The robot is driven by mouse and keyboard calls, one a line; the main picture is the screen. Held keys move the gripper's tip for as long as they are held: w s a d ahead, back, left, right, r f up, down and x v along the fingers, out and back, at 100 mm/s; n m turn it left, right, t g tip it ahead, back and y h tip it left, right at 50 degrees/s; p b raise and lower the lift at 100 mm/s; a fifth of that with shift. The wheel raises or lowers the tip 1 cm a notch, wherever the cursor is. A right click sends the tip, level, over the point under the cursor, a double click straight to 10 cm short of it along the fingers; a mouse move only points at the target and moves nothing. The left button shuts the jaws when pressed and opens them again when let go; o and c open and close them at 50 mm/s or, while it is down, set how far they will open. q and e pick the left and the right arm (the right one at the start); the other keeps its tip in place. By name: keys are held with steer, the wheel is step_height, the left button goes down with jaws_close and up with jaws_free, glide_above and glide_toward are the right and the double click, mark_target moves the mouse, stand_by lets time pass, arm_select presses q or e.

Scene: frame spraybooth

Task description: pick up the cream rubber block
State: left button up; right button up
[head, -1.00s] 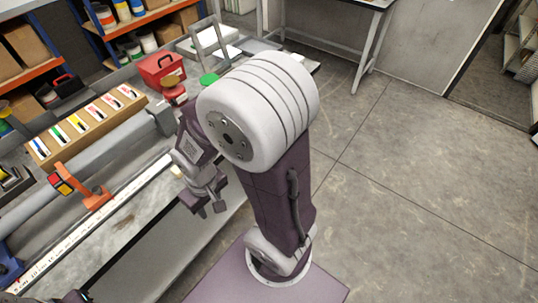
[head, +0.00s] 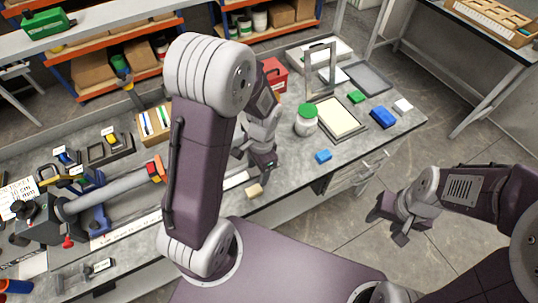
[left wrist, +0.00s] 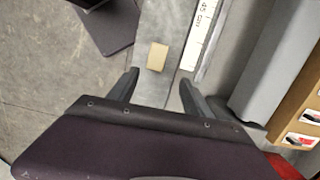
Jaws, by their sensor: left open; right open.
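The cream rubber block (head: 254,190) lies near the front edge of the grey workbench (head: 285,195). It also shows in the left wrist view (left wrist: 157,57), ahead of the fingers and roughly centred between them, with clear bench around it. My left gripper (head: 262,164) is open and empty, above the bench and close to the block; its fingers also show in the left wrist view (left wrist: 158,88). The block is not between the fingertips. My right gripper (head: 388,222) is open and empty, out over the floor right of the bench.
A small blue block (head: 323,156) lies right of the cream one. Behind stand a white jar with green lid (head: 306,121), a framed tray (head: 341,116) and a red toolbox (head: 273,76). A long ruler (left wrist: 199,30) and grey bar (left wrist: 262,70) run beside the block.

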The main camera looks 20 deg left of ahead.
arm_select(q)
steer(key=w, duration=0.1)
glide_above(254, 190)
steer(key=shift+s+d+f, duration=0.1)
steer(key=shift+s+f, duration=0.05)
steer(key=shift+f, duration=0.35)
steer(key=shift+s+d+f, duration=0.1)
steer(key=shift+f, duration=0.35)
steer(key=shift+s+f, duration=0.25)
steer(key=w+f, duration=0.2)
steer(key=f, duration=0.1)
steer(key=shift+a+f, duration=0.1)
steer(key=shift+f, duration=0.05)
steer(key=shift+s+a+f, duration=0.1)
steer(key=shift+s+f, duration=0.1)
steer(key=shift+f, duration=0.4)
steer(key=shift+s+f, duration=0.15)
steer(key=shift+f, duration=0.4)
steer(key=shift+s, duration=0.2)
steer(key=shift+w+f, duration=0.1)
steer(key=shift+w, duration=0.2)
steer(key=c, duration=1)
jaws_close()
steer(key=shift+s, duration=0.15)
arm_select(e)
steer(key=shift+s+r, duration=0.25)
steer(key=shift+s, duration=0.35)
steer(key=shift+s+r, duration=0.25)
steer(key=shift+s, duration=0.3)
